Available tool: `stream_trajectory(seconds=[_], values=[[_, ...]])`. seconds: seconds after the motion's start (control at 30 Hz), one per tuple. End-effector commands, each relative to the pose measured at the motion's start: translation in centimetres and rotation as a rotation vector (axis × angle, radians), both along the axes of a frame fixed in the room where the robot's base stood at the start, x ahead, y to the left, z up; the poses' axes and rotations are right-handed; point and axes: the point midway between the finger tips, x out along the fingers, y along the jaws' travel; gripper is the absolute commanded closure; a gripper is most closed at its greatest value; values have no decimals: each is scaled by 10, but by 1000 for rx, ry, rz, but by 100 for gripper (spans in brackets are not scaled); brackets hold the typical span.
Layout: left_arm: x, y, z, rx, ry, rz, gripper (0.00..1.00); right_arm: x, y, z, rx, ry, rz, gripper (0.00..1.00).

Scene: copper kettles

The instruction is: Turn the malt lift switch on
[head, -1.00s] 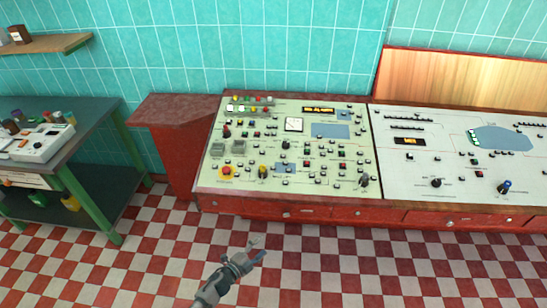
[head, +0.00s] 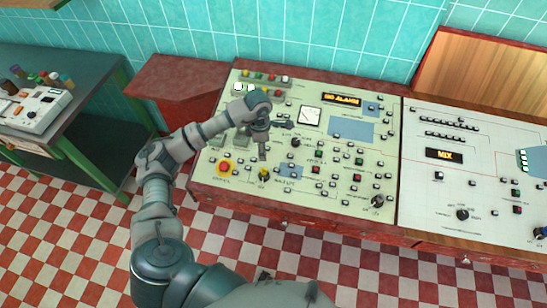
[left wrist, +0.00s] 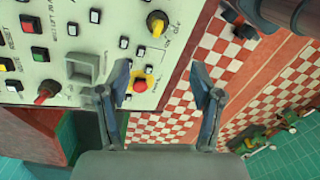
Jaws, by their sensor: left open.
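A yellow rotary knob (head: 264,174) sits low on the left control panel (head: 345,205); it also shows in the left wrist view (left wrist: 157,24), with an OFF marking beside it. The lettering is too small to tell for certain which control is the malt lift switch. A red push button on a yellow base (head: 224,167) is left of the knob; it shows between my fingers in the left wrist view (left wrist: 139,84). My left gripper (head: 277,140) is open and empty above the panel, up-panel from the knob. It also shows in the left wrist view (left wrist: 160,70).
A second control panel (head: 430,205) with a MIX display adjoins on the right. A green-framed bench (head: 85,110) with a device (head: 35,108) stands at left. A red ledge (head: 175,85) borders the panel. The checkered floor (head: 80,215) in front is clear.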

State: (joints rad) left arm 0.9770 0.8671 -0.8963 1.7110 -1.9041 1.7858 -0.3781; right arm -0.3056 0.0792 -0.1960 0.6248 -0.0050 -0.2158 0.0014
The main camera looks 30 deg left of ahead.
Motion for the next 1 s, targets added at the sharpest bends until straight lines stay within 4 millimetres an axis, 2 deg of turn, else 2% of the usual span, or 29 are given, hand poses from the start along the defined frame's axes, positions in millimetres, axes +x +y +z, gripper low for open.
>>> stream_trajectory(seconds=[0.1,0.23,0.7,0.83,1.0], values=[[0,7,-1,30,1,-1,34,-1,0,1,0,1,0,60],[0,5,-19,31,5,0,34,0,0,4,1,1,1,60],[1,5,-129,25,6,1,34,2,0,17,-1,3,0,60],[1,5,-151,26,5,1,34,2,0,19,0,3,0,60],[2,5,-168,24,4,0,34,2,1,20,0,3,-1,60]])
